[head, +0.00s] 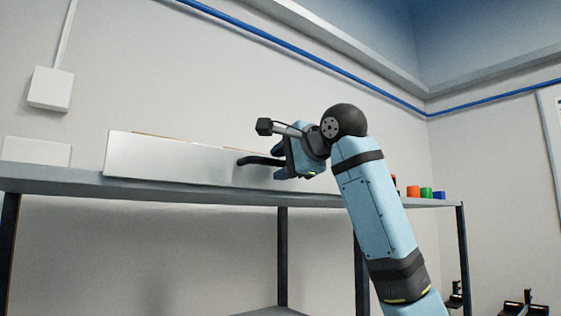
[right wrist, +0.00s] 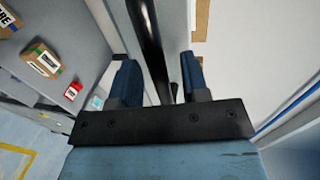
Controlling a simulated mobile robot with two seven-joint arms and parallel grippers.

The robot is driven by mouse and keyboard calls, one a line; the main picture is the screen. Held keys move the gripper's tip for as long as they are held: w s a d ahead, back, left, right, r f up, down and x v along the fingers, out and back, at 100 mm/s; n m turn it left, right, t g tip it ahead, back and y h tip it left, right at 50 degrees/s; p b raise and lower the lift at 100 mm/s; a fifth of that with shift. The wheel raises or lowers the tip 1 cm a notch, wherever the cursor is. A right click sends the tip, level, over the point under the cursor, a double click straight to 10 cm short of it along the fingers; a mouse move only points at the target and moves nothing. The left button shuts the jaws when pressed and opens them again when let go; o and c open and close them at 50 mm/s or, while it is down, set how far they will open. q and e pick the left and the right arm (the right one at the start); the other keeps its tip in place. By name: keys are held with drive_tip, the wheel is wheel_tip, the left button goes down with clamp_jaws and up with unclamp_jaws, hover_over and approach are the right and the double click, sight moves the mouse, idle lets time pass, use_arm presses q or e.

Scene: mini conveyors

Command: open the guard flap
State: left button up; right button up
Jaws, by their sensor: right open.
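The guard flap (head: 170,158) is a long pale panel standing along the shelf in the head view, and it looks closed. A black handle (head: 258,161) sticks out at its right part. My right gripper (head: 279,161) is at the handle's right end. In the right wrist view the black handle bar (right wrist: 152,45) runs between the two blue fingers of the open right gripper (right wrist: 160,75), with gaps on both sides. The finger tips are partly hidden by my own wrist in the head view. My left gripper is not in view.
The shelf (head: 150,190) has a raised grey front edge. Red (head: 412,191), green (head: 426,192) and blue (head: 438,195) items stand at its right end. Cardboard boxes (right wrist: 42,60) and a small red item (right wrist: 73,90) lie at left in the right wrist view.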

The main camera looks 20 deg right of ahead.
drive_tip(key=shift+w+a, duration=0.15)
drive_tip(key=shift+w, duration=0.25)
drive_tip(key=shift+c, duration=0.4)
clamp_jaws()
drive_tip(key=shift+s+f, duration=0.1)
drive_tip(key=shift+f, duration=0.1)
